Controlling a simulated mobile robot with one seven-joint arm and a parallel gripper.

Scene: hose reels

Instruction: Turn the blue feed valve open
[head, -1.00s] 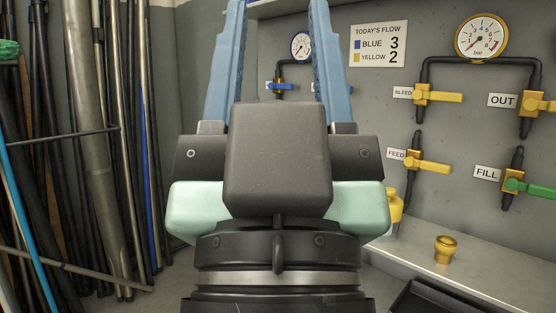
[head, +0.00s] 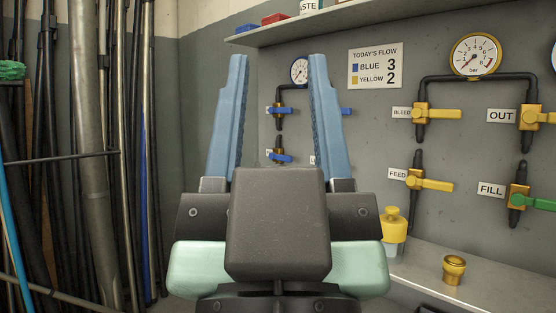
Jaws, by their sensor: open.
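The blue feed valve (head: 281,158) is the lower of two small blue-handled valves on the back wall, seen between my gripper's fingers. Its blue handle lies roughly sideways, and its label is mostly hidden by the left finger. The upper blue valve (head: 278,111) sits above it on the same pipe, under a small gauge (head: 300,70). My gripper (head: 278,62) points up in the picture, with its two blue fingers wide apart and nothing between them. It appears to be in front of the wall, apart from the valve. The gripper body hides what lies below the valve.
Another blue handle (head: 346,112) shows just right of the right finger. Yellow valves (head: 421,113) and a green-handled fill valve (head: 519,197) are on the right. A ledge (head: 490,283) holds a brass cup (head: 453,269). Poles (head: 95,150) stand at left; a shelf (head: 340,20) runs above.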

